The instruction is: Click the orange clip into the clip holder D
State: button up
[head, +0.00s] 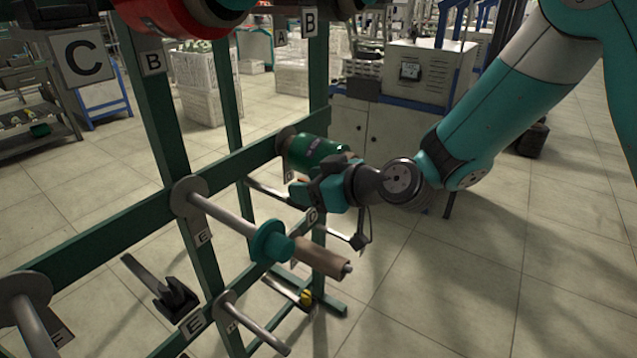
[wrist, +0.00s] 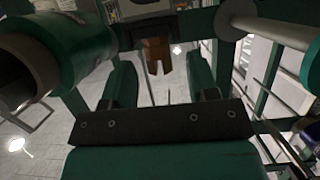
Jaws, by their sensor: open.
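The orange clip (wrist: 157,54) shows in the wrist view, beyond and between the two green fingers of my gripper (wrist: 161,68). The fingers stand apart, with a visible gap on each side of the clip. The clip's upper end is at a dark holder under a pale label plate; I cannot tell whether it is fully seated. In the head view my gripper (head: 302,191) is at the rack beside the D label (head: 312,216). It largely hides the holder there, and the clip is hardly visible.
A green bobbin (head: 316,152) sits just above my gripper. A spindle with a teal disc (head: 272,240) and brown core (head: 322,256) juts out nearby. A dark clip holder (head: 178,300) by the E label looks empty. A yellow piece (head: 306,298) sits lower. Open floor lies to the right.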

jog(key=b+v, duration=0.6)
jog(key=v, duration=1.1)
jog(key=shift+d, duration=0.2)
